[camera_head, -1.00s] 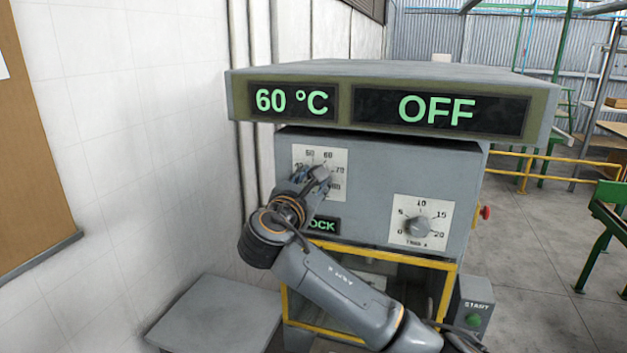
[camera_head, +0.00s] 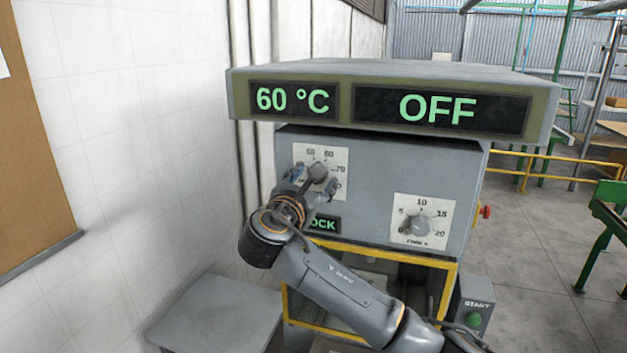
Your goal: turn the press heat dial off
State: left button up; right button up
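The press (camera_head: 380,160) has a heat dial, a small grey knob (camera_head: 318,173) on a white temperature scale plate (camera_head: 338,156), on the left of its front panel. Above it, the left display (camera_head: 293,99) reads 60 °C and the right display (camera_head: 438,110) reads OFF. My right gripper (camera_head: 314,178) is at the dial, its arm coming in from the lower right. Its fingers stand apart on either side of the knob; whether they touch it I cannot tell. The knob's pointer and the lower left of the plate are hidden. My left gripper is not in view.
A second dial (camera_head: 418,225) with a 0 to 20 scale is on the panel's right. A lit label ending in "OCK" (camera_head: 324,224) is partly covered by my arm. A yellow frame (camera_head: 445,290) edges the opening below. A START box (camera_head: 472,305) stands at right.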

jog(key=shift+s+r, duration=0.1)
jog(key=v, duration=1.2)
